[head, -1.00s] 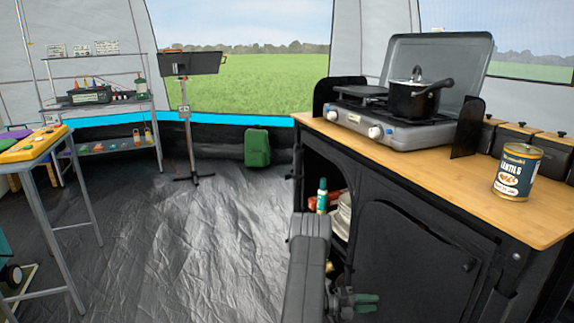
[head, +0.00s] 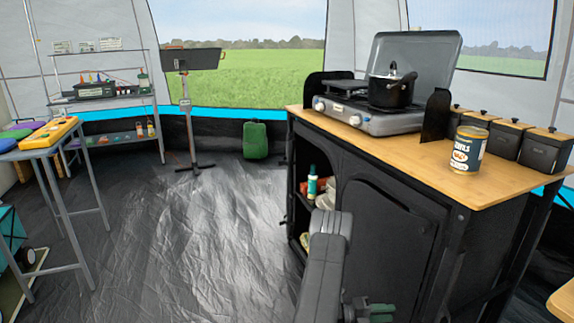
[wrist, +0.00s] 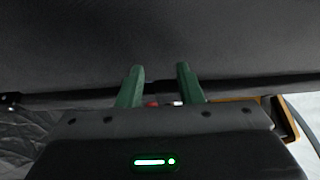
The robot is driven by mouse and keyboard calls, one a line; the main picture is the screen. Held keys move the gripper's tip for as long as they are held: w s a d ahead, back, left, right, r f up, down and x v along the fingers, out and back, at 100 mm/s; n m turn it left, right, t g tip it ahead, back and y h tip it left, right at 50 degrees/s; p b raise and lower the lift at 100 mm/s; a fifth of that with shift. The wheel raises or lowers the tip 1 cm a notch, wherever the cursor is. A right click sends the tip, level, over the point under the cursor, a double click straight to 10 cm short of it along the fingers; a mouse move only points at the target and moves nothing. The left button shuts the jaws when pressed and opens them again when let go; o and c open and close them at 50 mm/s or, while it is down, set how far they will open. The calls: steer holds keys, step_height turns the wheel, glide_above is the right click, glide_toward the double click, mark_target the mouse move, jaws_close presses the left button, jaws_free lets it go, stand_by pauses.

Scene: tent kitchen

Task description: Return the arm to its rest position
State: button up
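My arm (head: 326,262) is folded low in front of the black kitchen cabinet (head: 390,225), at the bottom of the head view. A dark surface fills most of the wrist view beyond the fingers.
The wooden counter (head: 420,140) holds a stove (head: 372,120) with a black pot (head: 390,92), a tin can (head: 467,150) and several dark canisters (head: 545,150). A side table (head: 48,135) stands left. The floor (head: 185,225) between is open.

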steer(key=shift+s+a+p, duration=0.2)
steer(key=shift+a+p, duration=0.05)
steer(key=shift+a, duration=0.7)
steer(key=shift+s+a+p, duration=0.2)
steer(key=shift+a, duration=0.75)
steer(key=shift+s+a+p, duration=0.2)
steer(key=shift+a+p, duration=0.05)
steer(key=shift+a, duration=0.7)
steer(key=shift+s, duration=0.1)
